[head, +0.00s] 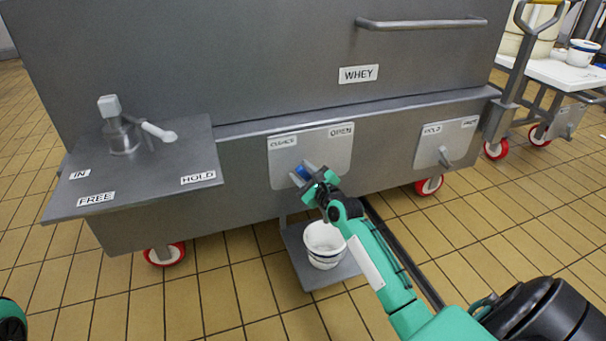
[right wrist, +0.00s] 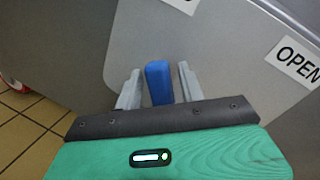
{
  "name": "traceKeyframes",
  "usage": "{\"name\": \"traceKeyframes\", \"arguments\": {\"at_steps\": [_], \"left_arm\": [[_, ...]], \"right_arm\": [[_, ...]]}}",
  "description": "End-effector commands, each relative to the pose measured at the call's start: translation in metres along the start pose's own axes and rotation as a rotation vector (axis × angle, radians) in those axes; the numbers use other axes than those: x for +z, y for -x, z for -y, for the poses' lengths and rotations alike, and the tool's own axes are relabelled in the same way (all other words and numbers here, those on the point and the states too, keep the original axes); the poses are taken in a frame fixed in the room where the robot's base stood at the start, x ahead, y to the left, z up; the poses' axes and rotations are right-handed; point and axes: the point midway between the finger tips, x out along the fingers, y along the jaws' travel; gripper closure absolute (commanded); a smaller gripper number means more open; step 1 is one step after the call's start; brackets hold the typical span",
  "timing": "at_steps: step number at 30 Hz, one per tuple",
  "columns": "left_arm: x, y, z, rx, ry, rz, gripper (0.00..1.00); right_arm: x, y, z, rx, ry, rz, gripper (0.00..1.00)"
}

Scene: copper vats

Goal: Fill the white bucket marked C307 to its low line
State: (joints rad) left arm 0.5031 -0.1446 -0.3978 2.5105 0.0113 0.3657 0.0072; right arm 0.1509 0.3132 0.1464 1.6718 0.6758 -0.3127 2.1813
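A white bucket (head: 324,243) with a dark band stands upright on a low grey shelf (head: 296,239) under the vat marked WHEY (head: 358,74). I cannot read a mark on it, and its inside looks white. A blue valve handle (head: 302,172) sits on a plate between a label that seems to read CLOSED and one reading OPEN (head: 341,131). My right gripper (head: 312,176) is at this handle. In the right wrist view, its fingers stand on both sides of the blue handle (right wrist: 158,82), with gaps showing. My left gripper is out of view.
A lever (head: 130,130) stands on a side ledge marked IN, FREE and HOLD. Another plate marked HOLD (head: 432,129) has a small handle. A white cart (head: 560,74) at the right carries another white bucket (head: 580,53). The tiled floor in front is clear.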

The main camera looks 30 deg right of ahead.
Motion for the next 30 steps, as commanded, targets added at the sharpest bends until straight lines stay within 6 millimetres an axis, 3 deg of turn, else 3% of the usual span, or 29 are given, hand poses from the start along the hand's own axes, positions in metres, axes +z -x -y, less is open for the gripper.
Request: {"name": "traceKeyframes", "arguments": {"at_steps": [2, 8, 20, 30], "left_arm": [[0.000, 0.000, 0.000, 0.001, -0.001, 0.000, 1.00], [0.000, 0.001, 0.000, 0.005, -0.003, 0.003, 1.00], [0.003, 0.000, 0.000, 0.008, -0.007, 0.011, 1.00], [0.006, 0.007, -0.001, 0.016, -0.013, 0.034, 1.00]], "right_arm": [[0.000, 0.000, 0.000, 0.000, 0.000, 0.000, 0.62], [0.000, 0.000, 0.000, 0.000, 0.000, 0.000, 1.00], [0.001, 0.001, 0.004, -0.007, -0.044, 0.008, 1.00], [-0.002, 0.005, 0.021, -0.037, -0.263, 0.052, 1.00]]}}
